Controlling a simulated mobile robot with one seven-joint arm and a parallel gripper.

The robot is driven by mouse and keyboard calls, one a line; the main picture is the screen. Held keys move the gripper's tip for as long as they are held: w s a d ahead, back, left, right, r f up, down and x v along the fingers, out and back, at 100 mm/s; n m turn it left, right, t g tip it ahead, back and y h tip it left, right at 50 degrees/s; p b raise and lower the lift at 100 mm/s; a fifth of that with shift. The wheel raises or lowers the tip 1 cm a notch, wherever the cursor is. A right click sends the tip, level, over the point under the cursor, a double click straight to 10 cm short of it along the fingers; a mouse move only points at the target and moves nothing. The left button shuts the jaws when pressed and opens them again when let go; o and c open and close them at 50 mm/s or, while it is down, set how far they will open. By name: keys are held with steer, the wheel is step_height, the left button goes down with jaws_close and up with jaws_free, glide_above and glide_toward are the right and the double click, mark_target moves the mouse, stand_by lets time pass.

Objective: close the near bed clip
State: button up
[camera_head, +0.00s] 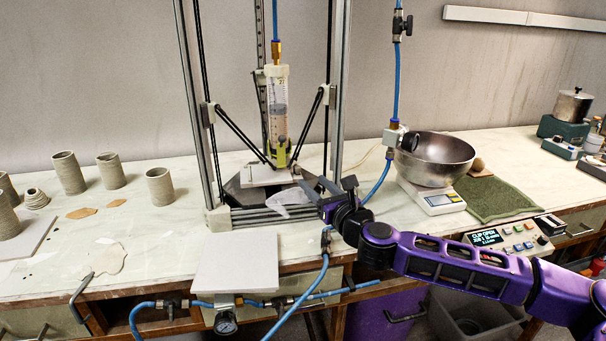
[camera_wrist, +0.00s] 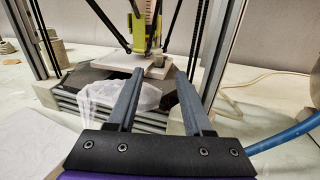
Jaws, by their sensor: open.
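The clay printer's bed carries a pale square plate (camera_head: 264,175), below the yellow-green nozzle holder (camera_head: 281,151). The plate also shows in the wrist view (camera_wrist: 152,70), just past my fingertips. The near bed clip is too small or hidden to make out for sure. The control box display (camera_head: 487,237) reads "CLIP OPEN". My gripper (camera_head: 311,187) is at the front right of the printer frame. Its two fingers are apart with nothing held between them in the wrist view (camera_wrist: 160,78), pointing toward the plate's near edge.
Crumpled clear plastic (camera_head: 290,197) lies at the frame's front, left of my fingers in the wrist view. Frame posts (camera_head: 338,100) and slanted printer arms (camera_head: 310,125) stand close by. A white board (camera_head: 237,262) is in front. A steel bowl (camera_head: 434,158) on a scale stands right.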

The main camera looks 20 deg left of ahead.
mark_target(300, 169)
steer(key=x, duration=0.7)
jaws_close()
